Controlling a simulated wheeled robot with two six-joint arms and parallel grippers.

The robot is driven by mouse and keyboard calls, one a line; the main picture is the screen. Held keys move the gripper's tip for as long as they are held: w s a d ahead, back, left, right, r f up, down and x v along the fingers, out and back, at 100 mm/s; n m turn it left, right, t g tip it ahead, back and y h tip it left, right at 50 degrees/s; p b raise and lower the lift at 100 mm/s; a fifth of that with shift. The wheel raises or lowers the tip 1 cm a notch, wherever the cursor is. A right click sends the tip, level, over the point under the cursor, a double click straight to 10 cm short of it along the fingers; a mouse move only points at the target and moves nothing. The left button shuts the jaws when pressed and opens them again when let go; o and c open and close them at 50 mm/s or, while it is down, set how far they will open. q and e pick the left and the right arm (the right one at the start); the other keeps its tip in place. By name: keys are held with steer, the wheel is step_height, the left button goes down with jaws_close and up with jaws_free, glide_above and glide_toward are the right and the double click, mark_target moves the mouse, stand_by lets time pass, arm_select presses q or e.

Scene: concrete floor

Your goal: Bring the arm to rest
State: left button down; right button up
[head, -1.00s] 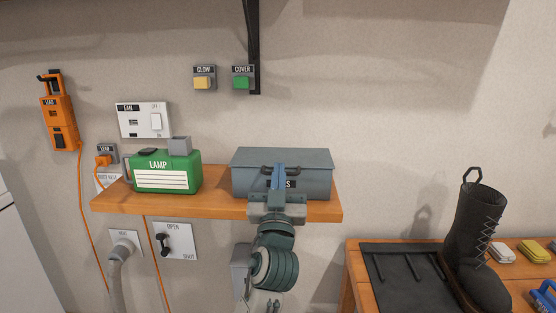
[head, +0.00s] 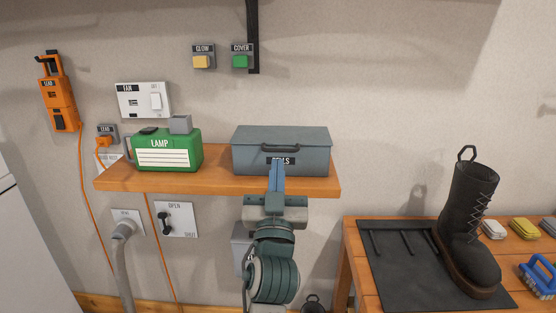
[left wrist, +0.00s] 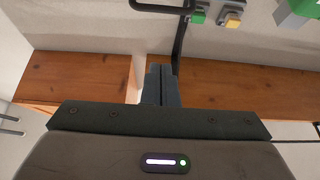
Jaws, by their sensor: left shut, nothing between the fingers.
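My left gripper (head: 277,165) shows in the head view in front of the shelf's front edge, below the handle of the grey toolbox (head: 305,143). Its fingers are together with nothing between them, and they cover part of the toolbox label. In the left wrist view the closed fingers (left wrist: 162,85) point at the wooden shelf. I cannot tell whether they touch anything. My right gripper is not in view.
The wooden shelf (head: 215,187) also holds a green lamp box (head: 165,154). A lower bench (head: 350,265) at right carries a dark mat (head: 395,285) and a black boot (head: 468,220). A switch panel (head: 176,220) and hose (head: 122,250) are at left.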

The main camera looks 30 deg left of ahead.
arm_select(q)
steer(key=shift+v, duration=0.85)
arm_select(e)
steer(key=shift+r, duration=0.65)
